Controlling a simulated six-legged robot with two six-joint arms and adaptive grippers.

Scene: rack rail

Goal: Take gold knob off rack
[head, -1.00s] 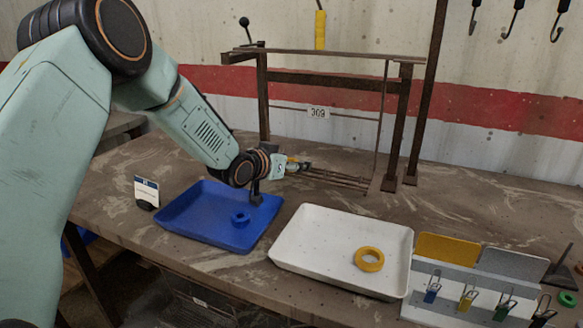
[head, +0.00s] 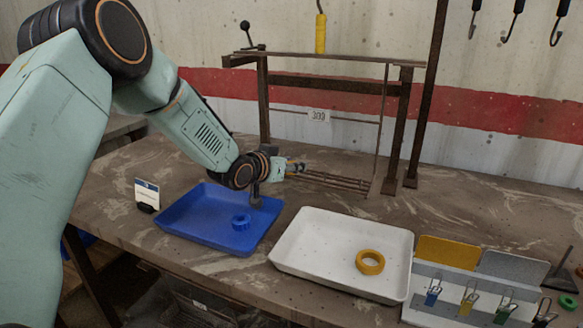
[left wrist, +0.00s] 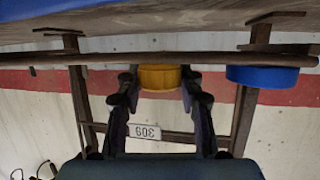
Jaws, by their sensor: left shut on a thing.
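The gold knob (left wrist: 160,78) is between the two fingers of my left gripper (left wrist: 160,75) in the left wrist view, and the fingers are shut on it. The knob sits at the brown rail of the rack (left wrist: 215,58); I cannot tell whether it still touches the rail. In the head view the left gripper (head: 297,166) is low at the left end of the rack (head: 340,82), above the table, and the knob is too small to make out clearly. My right gripper is not in view.
A blue knob (left wrist: 262,76) is on the rail beside the gold one. A blue tray (head: 190,222) with a blue ring (head: 241,222) lies below my arm. A white tray (head: 310,255) with a gold ring (head: 369,262) is right of it. A tag holder (head: 460,285) stands at right.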

